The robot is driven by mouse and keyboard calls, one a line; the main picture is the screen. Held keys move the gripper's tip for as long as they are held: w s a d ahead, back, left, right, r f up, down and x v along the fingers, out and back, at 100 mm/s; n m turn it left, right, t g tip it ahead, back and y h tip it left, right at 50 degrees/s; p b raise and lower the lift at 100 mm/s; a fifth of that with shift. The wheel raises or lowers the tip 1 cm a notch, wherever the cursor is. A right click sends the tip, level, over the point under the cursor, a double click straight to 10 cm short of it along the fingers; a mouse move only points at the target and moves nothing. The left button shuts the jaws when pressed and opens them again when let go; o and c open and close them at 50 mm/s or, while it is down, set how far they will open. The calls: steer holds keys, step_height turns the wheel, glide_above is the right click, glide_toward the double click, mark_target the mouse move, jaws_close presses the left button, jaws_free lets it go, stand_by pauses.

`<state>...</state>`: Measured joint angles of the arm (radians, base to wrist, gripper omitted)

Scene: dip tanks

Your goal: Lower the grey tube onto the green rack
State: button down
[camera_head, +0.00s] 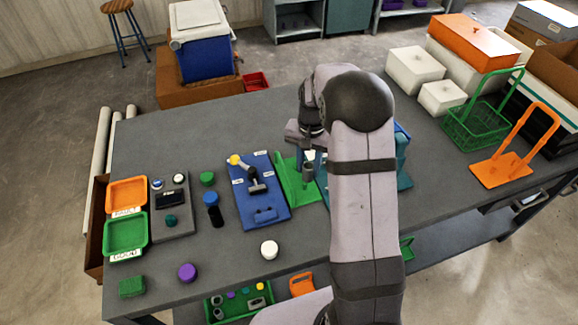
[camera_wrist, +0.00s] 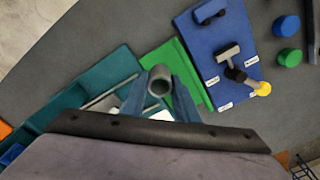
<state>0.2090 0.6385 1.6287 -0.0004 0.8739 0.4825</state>
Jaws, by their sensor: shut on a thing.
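The grey tube (camera_head: 308,173) is a short, upright, open-topped cylinder; its round mouth (camera_wrist: 160,80) faces the wrist camera. My gripper (camera_wrist: 160,92) is shut on the tube, with a blue finger on each side of it. The green rack (camera_head: 291,187) is a bright green flat piece on the table, left of my forearm. In the wrist view, the rack (camera_wrist: 192,72) shows behind and right of the tube, which overlaps its near part. I cannot tell whether the tube touches the rack or hangs above it. My arm hides part of the area right of the rack.
A blue board (camera_head: 247,208) with a lever and yellow knob lies left of the rack. A teal tray (camera_wrist: 95,92) lies on its other side. A white puck (camera_head: 269,249) stands in front. A green basket (camera_head: 470,128) and an orange stand (camera_head: 500,170) are at the right.

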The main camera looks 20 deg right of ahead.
steer(key=m, duration=0.1)
steer(key=w+m, duration=0.1)
steer(key=shift+w+d+r+m, duration=0.1)
steer(key=shift+w+r+m, duration=0.05)
steer(key=shift+w+m, duration=0.15)
steer(key=m, duration=0.4)
steer(key=w+m, duration=0.1)
steer(key=m, duration=0.1)
steer(key=shift+d+r+m, duration=0.1)
steer(key=shift+r+m, duration=0.15)
steer(key=shift+m, duration=0.05)
steer(key=shift+f, duration=0.2)
steer(key=b, duration=0.4)
glide_above(305, 184)
steer(key=shift+f, duration=2.35)
steer(key=shift+r, duration=0.1)
steer(key=shift+f+b, duration=0.8)
steer(key=shift+f, duration=1.35)
stand_by(0.6)
stand_by(0.3)
steer(key=c, duration=1.3)
jaws_free()
